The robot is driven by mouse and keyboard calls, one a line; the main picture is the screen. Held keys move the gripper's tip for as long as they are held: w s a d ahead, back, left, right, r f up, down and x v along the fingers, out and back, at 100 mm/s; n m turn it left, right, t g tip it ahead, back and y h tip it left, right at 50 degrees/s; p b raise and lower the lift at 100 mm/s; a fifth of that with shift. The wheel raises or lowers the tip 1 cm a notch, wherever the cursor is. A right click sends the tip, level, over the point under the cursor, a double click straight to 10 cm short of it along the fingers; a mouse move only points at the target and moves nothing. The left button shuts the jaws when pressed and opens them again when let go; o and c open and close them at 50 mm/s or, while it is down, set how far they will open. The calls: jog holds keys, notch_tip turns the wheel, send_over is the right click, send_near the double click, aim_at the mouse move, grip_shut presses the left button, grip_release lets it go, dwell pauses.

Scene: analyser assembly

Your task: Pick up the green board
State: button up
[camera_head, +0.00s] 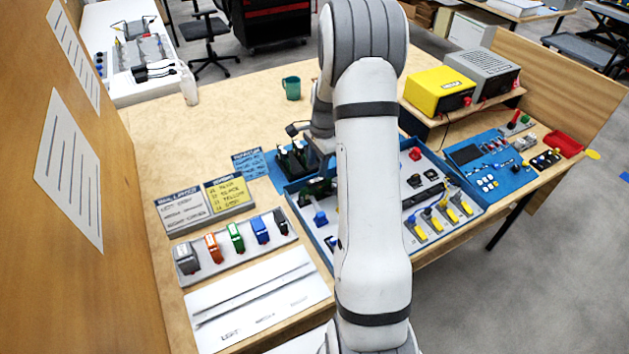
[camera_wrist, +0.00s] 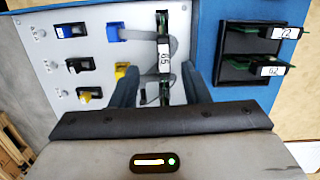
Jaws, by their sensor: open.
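My gripper (camera_wrist: 160,75) is open in the wrist view, with its two dark blue fingers apart. A narrow green-edged board (camera_wrist: 164,88) with a white label stands on the grey panel (camera_wrist: 95,30) between the fingers, seen nearly edge-on. I cannot tell whether the fingers touch it. Two more labelled green boards, one above (camera_wrist: 275,32) and one below (camera_wrist: 268,70), sit in a black holder on the blue surface to the right. In the head view the black holder (camera_head: 292,160) shows left of my arm, and my gripper is largely hidden.
Blue, black and yellow connectors (camera_wrist: 75,65) sit on the panel left of the fingers. In the head view, a rail of coloured connectors (camera_head: 236,243) lies at left. A green mug (camera_head: 291,88) stands behind. A yellow box (camera_head: 438,90) stands on the right shelf. The table's back left is clear.

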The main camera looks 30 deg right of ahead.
aim_at(317, 179)
jog(key=shift+w+d+f, duration=0.2)
jog(key=shift+d+f, duration=0.1)
jog(key=shift+f, duration=0.1)
jog(key=shift+f+m, duration=0.3)
jog(key=shift+f, duration=0.1)
jog(key=shift+w+a+f+p, duration=0.15)
jog(key=shift+f+p, duration=0.4)
jog(key=shift+f, duration=1.25)
jog(key=shift+s+a+f+p, duration=0.15)
jog(key=shift+f+p, duration=0.35)
jog(key=shift+f, duration=1.25)
jog(key=shift+w, duration=0.1)
grip_shut()
